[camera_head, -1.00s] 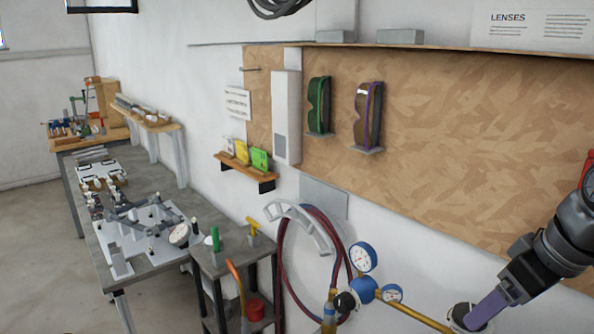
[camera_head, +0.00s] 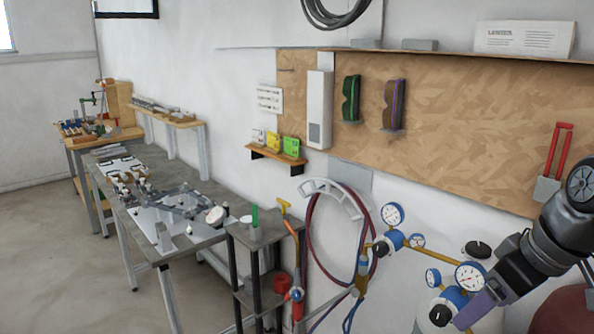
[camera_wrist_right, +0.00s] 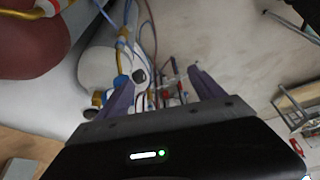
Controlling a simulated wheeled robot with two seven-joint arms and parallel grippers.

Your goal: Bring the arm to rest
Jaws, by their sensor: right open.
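My right arm (camera_head: 540,245) comes in from the right edge of the head view, in front of the gas gauges. Its right gripper (camera_head: 462,318) has purple fingers and points down and to the left. In the right wrist view the two purple fingers (camera_wrist_right: 163,85) stand apart with nothing held between them. Hoses and fittings show beyond them. In the head view the fingertips overlap the regulators, and I cannot tell whether they touch. My left gripper is not in view.
Regulators with gauges (camera_head: 468,277) and a hose loop (camera_head: 315,225) are close to my right gripper. A small stand (camera_head: 262,238) and a workbench (camera_head: 200,242) with a jig stand along the wall. The floor (camera_head: 50,260) at left is clear.

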